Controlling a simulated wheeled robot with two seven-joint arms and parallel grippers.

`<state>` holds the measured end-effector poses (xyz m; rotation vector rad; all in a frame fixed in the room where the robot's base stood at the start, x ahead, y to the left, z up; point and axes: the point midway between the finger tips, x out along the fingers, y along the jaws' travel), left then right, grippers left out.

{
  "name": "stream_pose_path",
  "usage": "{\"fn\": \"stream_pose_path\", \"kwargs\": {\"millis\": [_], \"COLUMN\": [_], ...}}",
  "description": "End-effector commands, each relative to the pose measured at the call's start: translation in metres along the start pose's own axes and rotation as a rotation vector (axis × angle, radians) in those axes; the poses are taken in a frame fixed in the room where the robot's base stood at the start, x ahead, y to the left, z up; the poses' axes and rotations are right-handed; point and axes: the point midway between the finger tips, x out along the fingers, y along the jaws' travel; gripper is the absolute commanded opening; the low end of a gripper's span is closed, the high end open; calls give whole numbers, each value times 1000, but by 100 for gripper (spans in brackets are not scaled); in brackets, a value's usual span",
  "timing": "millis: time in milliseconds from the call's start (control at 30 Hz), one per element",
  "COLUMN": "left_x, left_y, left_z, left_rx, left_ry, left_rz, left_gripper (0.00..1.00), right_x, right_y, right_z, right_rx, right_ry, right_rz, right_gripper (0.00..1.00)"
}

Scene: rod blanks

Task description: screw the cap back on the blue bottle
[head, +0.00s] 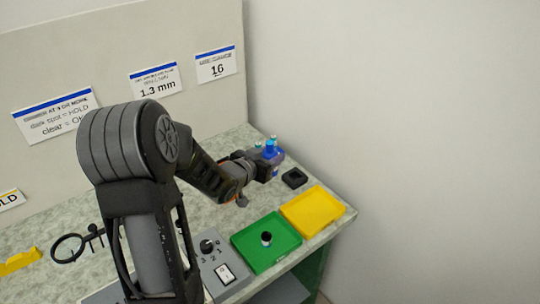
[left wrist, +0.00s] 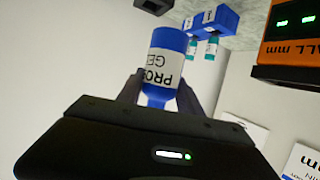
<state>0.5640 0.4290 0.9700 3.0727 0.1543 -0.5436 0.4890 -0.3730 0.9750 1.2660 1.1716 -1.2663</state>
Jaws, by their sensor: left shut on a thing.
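The blue bottle (left wrist: 172,62), with a white label, shows in the left wrist view with its lettering upside down. My left gripper (left wrist: 158,98) is shut on its narrower blue end; I cannot tell whether that part is the neck or a cap. In the head view my left gripper (head: 264,168) is at the back right of the bench, with the blue bottle (head: 277,157) at its tips. The bottle is partly hidden there and small. I cannot make out a separate cap. My right gripper is not in view.
A blue rack (left wrist: 212,18) with teal-capped vials stands close to the bottle. A black square holder (head: 295,178) is to its right. A green tray (head: 250,250) with a small dark item, a yellow tray (head: 325,208) and a dial box (head: 222,262) lie nearer.

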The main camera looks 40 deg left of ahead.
Motion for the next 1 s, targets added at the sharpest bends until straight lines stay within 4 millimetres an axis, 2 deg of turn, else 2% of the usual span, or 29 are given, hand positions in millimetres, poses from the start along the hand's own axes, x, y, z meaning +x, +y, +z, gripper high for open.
{"fn": "stream_pose_path", "kwargs": {"millis": [33,433,1000], "left_x": [0,0,0], "left_y": [0,0,0], "left_z": [0,0,0], "left_rx": [0,0,0], "left_ry": [1,1,1], "left_rz": [0,0,0], "left_gripper": [32,0,0], "right_x": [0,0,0], "right_y": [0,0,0], "right_z": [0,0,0], "right_rx": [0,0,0], "right_ry": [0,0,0], "right_rz": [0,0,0], "right_gripper": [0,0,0]}}
